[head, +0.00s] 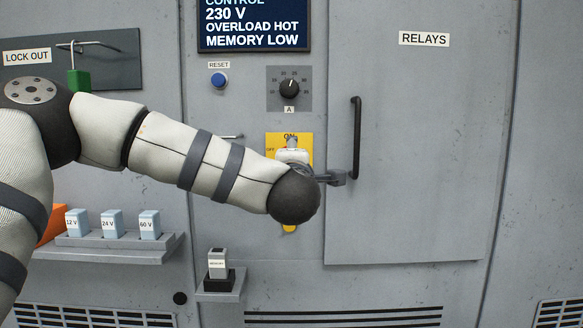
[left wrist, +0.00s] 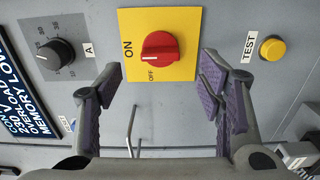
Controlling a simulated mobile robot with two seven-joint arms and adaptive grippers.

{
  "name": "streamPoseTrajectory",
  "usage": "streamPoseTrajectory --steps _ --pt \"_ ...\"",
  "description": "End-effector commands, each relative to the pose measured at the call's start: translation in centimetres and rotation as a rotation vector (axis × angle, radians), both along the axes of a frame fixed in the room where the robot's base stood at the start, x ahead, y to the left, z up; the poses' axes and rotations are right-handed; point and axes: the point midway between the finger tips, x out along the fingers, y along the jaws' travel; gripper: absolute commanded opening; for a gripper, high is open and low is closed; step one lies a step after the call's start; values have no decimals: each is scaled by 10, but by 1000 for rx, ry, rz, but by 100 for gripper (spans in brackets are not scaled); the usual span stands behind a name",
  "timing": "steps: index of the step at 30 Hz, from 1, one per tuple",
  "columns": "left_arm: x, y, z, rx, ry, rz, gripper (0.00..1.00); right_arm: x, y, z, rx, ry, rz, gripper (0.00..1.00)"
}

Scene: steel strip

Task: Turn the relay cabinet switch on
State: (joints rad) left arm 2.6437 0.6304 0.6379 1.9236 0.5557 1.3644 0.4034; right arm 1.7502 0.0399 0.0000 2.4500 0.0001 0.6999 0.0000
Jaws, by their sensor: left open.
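The red rotary switch (left wrist: 160,55) sits on a yellow plate (left wrist: 187,20) with ON and OFF labels. In the left wrist view its white mark points left, to the ON label's side; OFF is printed below it. In the head view my left arm hides the knob and most of the yellow plate (head: 306,147). In the head view part of the gripper (head: 335,178) shows beyond my forearm. My right gripper is in neither view.
A black dial (head: 289,88) and blue reset button (head: 219,80) are above the switch. The RELAYS door's black handle (head: 356,138) stands close on the right. A yellow TEST button (left wrist: 272,48) is beside the plate. A shelf (head: 110,251) holds labelled blocks at lower left.

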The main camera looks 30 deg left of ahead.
Motion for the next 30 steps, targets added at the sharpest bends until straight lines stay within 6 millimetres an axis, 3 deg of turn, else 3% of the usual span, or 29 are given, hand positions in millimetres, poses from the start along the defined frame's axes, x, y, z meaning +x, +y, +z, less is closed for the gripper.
streamPoseTrajectory --steps 3,9,24,26,29,30 --pt "-26 -17 1 2 -1 -3 62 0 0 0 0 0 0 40" --pt "-52 -32 1 2 -1 -1 62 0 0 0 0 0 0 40" --pt "-54 -35 -4 9 9 -5 62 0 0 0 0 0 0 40" --pt "-49 -41 -22 42 53 -33 62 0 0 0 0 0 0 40" --pt "-39 -64 -92 169 226 -145 62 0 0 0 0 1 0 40" --pt "-40 -75 -130 233 318 -212 62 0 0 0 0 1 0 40"
